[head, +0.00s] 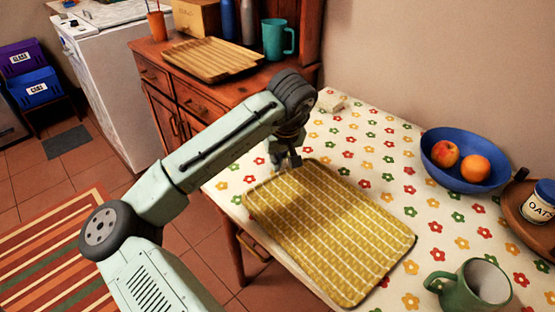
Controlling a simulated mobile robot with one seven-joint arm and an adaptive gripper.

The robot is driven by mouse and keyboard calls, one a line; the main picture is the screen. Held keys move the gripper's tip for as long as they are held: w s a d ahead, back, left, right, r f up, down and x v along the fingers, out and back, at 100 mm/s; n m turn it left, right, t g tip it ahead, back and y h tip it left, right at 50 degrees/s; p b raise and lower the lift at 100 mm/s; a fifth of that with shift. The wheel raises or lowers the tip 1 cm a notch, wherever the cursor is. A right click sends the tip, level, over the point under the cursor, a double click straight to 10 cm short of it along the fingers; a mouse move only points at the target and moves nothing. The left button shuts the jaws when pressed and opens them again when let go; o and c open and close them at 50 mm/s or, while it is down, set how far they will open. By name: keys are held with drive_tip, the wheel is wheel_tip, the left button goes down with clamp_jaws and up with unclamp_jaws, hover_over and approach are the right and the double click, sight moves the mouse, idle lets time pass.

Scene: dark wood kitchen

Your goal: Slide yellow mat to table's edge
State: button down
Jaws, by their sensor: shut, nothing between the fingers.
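The yellow mat (330,232) with white lines lies flat on the table (395,150), which has a flowered cloth. The mat lies at a slant, with its left side close to the table's front-left edge.
A blue bowl (445,178) with fruit, an oats jar (541,201) on a wooden tray (516,207) and a green mug (484,288) stand right of the mat. A wooden cabinet (158,96) stands behind left. Flowered cloth beyond the mat is mostly clear.

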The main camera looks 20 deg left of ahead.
drive_tip(key=w+a, duration=0.1)
drive_tip(key=w+a+r, duration=0.1)
drive_tip(key=shift+w+a+p, duration=0.3)
drive_tip(key=shift+w, duration=0.1)
drive_tip(key=v, duration=0.9)
